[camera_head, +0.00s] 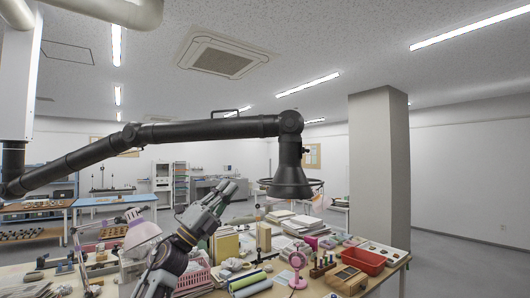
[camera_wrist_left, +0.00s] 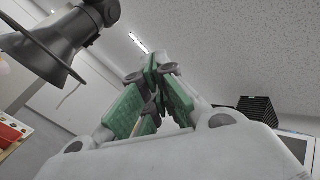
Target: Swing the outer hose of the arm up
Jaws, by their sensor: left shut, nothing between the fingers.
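A black jointed extraction arm (camera_head: 215,130) crosses the head view from the left. Its outer end bends down at a round joint (camera_head: 290,122) into a flared hood (camera_head: 291,182) with a thin ring at its rim. The hood also shows at the upper left of the left wrist view (camera_wrist_left: 45,50). My left gripper (camera_head: 229,188) points up and right, left of the hood and below the arm's outer length, apart from both. Its green-padded fingers (camera_wrist_left: 154,70) are shut with nothing between them. My right gripper is not in view.
Below is a cluttered table (camera_head: 405,262) with books (camera_head: 300,224), a red tray (camera_head: 363,261), a pink fan (camera_head: 297,262), a pink basket (camera_head: 193,278) and a lamp (camera_head: 141,230). A square pillar (camera_head: 380,165) stands right of the hood. The air between hood and pillar is free.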

